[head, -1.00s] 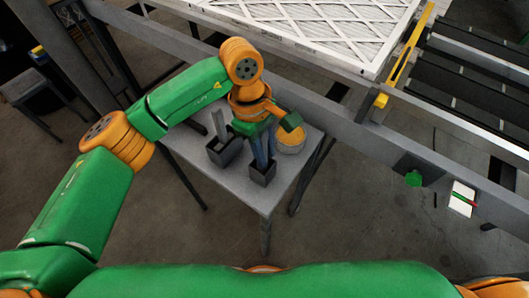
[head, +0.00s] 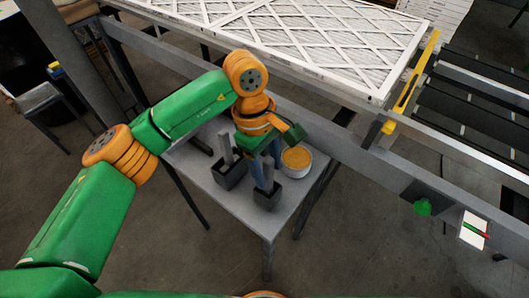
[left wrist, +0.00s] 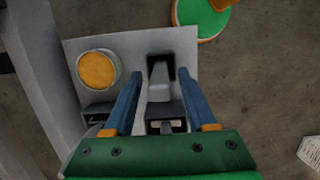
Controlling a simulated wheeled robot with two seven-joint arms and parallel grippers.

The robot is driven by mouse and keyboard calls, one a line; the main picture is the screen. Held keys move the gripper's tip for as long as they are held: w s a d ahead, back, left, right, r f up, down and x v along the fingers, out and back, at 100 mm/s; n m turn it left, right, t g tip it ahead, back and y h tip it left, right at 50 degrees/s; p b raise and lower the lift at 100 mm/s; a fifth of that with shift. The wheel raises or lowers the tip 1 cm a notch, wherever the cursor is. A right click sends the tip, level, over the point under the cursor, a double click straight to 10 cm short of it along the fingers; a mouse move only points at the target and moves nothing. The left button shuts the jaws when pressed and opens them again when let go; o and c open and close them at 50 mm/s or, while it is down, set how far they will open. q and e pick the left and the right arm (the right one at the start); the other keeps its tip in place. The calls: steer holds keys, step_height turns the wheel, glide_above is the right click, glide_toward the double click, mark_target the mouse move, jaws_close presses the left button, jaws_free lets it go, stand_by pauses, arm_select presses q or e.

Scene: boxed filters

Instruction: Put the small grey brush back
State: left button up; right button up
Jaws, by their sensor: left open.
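The small grey brush (head: 268,174) stands upright in a small dark holder (head: 267,199) on a grey side table. In the left wrist view its grey handle (left wrist: 160,78) rises from the dark holder opening (left wrist: 176,61), between the finger lines. My left gripper (head: 267,163) is open, with its blue fingers on either side of the brush's upper part. The left wrist view shows the two fingers (left wrist: 164,98) spread apart with a gap to the handle on each side. The brush's lower end is hidden inside the holder. My right gripper is not in view.
A second, larger dark holder (head: 231,177) with grey upright pieces stands left of the small one. A round pot with orange contents (head: 296,159) stands to the right. The table's front (head: 262,224) is bare. A rail frame with a large white filter (head: 320,45) lies behind.

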arm_select(q)
steer(key=s+v, duration=0.1)
steer(key=v, duration=0.6)
steer(key=shift+w+r+b, duration=0.3)
steer(key=shift+w+r, duration=0.15)
steer(key=shift+w, duration=0.05)
